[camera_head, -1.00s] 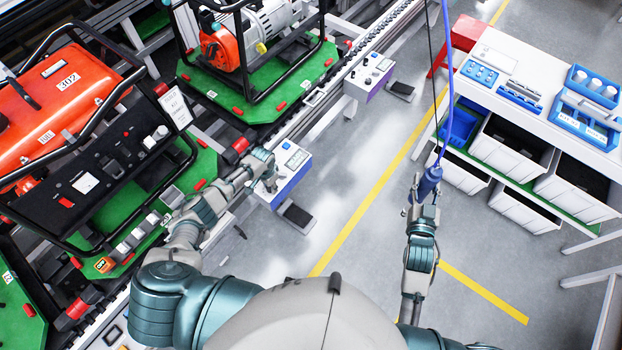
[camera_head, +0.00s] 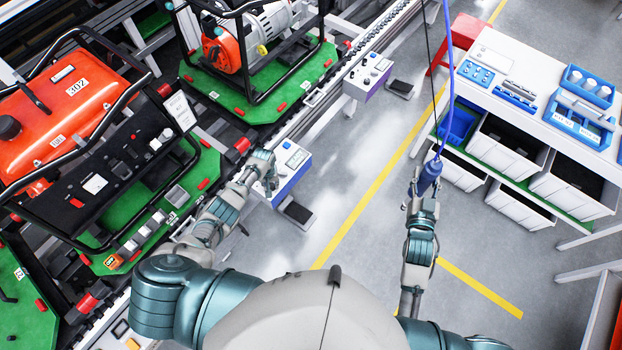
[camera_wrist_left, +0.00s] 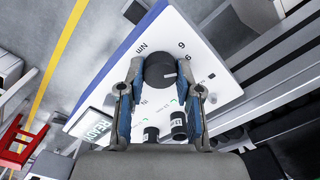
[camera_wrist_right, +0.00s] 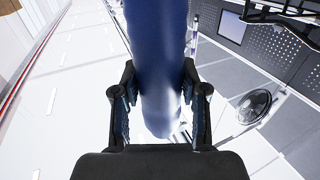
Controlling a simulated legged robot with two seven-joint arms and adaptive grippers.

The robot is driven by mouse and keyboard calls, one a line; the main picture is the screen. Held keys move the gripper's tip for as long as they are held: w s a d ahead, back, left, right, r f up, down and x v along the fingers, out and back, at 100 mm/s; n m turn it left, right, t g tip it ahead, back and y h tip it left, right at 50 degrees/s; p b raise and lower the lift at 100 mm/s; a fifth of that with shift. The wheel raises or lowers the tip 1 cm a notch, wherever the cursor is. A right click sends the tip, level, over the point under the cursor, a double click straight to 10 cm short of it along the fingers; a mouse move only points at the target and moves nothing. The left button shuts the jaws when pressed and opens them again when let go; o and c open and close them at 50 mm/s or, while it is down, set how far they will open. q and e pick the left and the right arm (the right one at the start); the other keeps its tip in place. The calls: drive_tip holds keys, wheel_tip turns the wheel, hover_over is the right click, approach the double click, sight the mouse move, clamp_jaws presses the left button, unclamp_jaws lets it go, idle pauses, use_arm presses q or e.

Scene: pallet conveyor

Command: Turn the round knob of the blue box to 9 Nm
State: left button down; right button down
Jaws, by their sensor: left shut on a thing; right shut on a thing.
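The blue box (camera_head: 301,156) with a white top stands beside the conveyor; its top also shows in the left wrist view (camera_wrist_left: 196,40), with "Nm", digits and a display reading "READY". Its round black knob (camera_wrist_left: 160,70) sits between the fingers of my left gripper (camera_wrist_left: 160,84), which is shut on it; the knob's pointer is hard to make out. In the head view my left gripper (camera_head: 266,172) reaches the box's left side. My right gripper (camera_head: 424,192) is shut on a blue hanging tool (camera_head: 430,174), which also fills the middle of the right wrist view (camera_wrist_right: 158,70).
A conveyor (camera_head: 335,82) carries green pallets (camera_head: 262,98) with a red generator (camera_head: 65,112) and another machine. A second control box (camera_head: 370,74) stands further along. A white workbench (camera_head: 545,75) with bins is at right.

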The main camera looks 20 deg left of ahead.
use_arm(q)
drive_tip(key=shift+w+a+r+n, duration=0.15)
drive_tip(key=shift+w+r+n, duration=0.1)
drive_tip(key=shift+w+n, duration=0.15)
drive_tip(key=c, duration=0.8)
unclamp_jaws()
drive_tip(key=shift+c, duration=0.2)
drive_tip(key=shift+o, duration=0.3)
drive_tip(key=shift+s+f, duration=0.15)
drive_tip(key=shift+f, duration=0.05)
drive_tip(key=shift+a+r, duration=0.15)
drive_tip(key=shift+r, duration=3.75)
